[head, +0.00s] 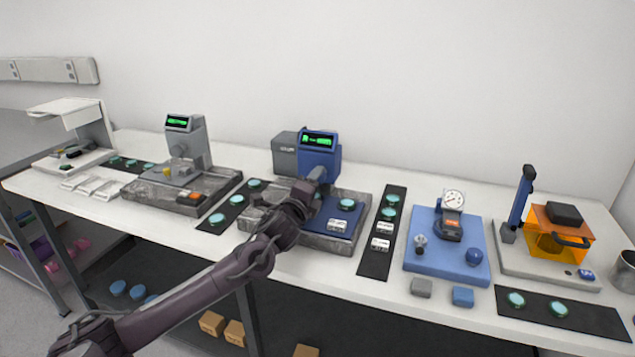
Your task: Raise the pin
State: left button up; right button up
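A blue instrument (321,150) with a green display stands at the table's middle, against a grey box. Its stone base (345,240) carries a dark blue plate (328,218). My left gripper (318,175) is at the front of this instrument, just below the display. My own wrist and forearm cover part of the base and the space behind. I cannot make out a pin; it may be hidden by the gripper. The fingers are too small and dark to tell whether they are open or shut. My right gripper is out of view.
A grey instrument (187,145) stands to the left. A black mat (375,262) with green discs lies right of the base. Further right are a blue dial gauge stand (445,262) and an orange-boxed device (560,222). Small blocks sit at the front edge.

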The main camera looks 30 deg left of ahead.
pick_arm(q)
jog(key=shift+v, duration=1.65)
